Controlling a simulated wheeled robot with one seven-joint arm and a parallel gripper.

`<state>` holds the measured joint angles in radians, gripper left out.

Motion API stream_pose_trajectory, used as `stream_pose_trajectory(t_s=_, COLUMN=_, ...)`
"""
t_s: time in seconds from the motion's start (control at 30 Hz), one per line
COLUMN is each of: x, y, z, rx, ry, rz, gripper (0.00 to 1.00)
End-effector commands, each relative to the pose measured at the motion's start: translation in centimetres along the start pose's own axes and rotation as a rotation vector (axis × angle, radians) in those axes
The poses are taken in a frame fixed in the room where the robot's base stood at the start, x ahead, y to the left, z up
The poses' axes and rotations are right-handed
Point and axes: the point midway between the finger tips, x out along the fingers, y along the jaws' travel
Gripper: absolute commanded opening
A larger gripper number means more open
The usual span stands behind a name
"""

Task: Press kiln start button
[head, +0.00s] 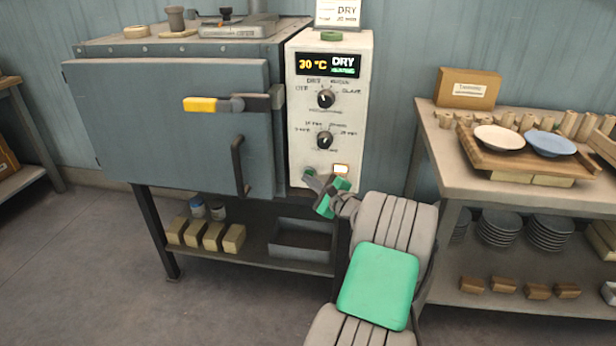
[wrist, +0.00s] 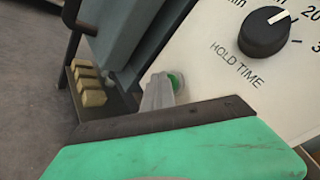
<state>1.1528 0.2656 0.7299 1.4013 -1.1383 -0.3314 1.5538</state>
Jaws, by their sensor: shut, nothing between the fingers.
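The kiln's white control panel (head: 360,130) stands right of its grey door (head: 170,125). Its display (head: 327,65) reads 30 °C and DRY, with small green text below. A round green button (wrist: 178,83) in a pale ring sits low on the panel, below the HOLD TIME knob (wrist: 266,32). In the head view the button area (head: 310,171) is beside my fingertips. My gripper (head: 312,182) is shut and empty. In the wrist view its fingertips (wrist: 158,92) overlap the button's left side; I cannot tell if they touch it.
The door handle (head: 238,165) and yellow-tipped latch (head: 215,104) stick out on the left. A table (head: 500,190) with a wooden tray (head: 480,155) of plates stands at the right. Open floor lies at front left.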

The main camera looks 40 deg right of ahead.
Motion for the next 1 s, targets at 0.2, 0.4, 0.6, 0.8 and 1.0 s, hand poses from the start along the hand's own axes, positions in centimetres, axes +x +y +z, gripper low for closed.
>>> stream_pose_trajectory(t_s=0.2, x=0.1, y=-0.1, z=-0.1, rx=0.0, ry=0.001, rz=0.0, gripper=0.0)
stream_pose_trajectory(t_s=0.4, x=-0.1, y=0.0, z=0.0, rx=0.0, ry=0.001, rz=0.0, gripper=0.0)
stream_pose_trajectory(t_s=0.6, x=-0.9, y=0.5, z=0.6, rx=0.002, ry=0.002, rz=0.0, gripper=0.0)
stream_pose_trajectory(t_s=0.8, x=-1.3, y=0.9, z=0.9, rx=0.0, ry=0.001, rz=-0.001, gripper=0.0)
stream_pose_trajectory(t_s=1.0, x=-1.3, y=0.9, z=0.9, rx=0.0, ry=0.0, rz=0.0, gripper=0.0)
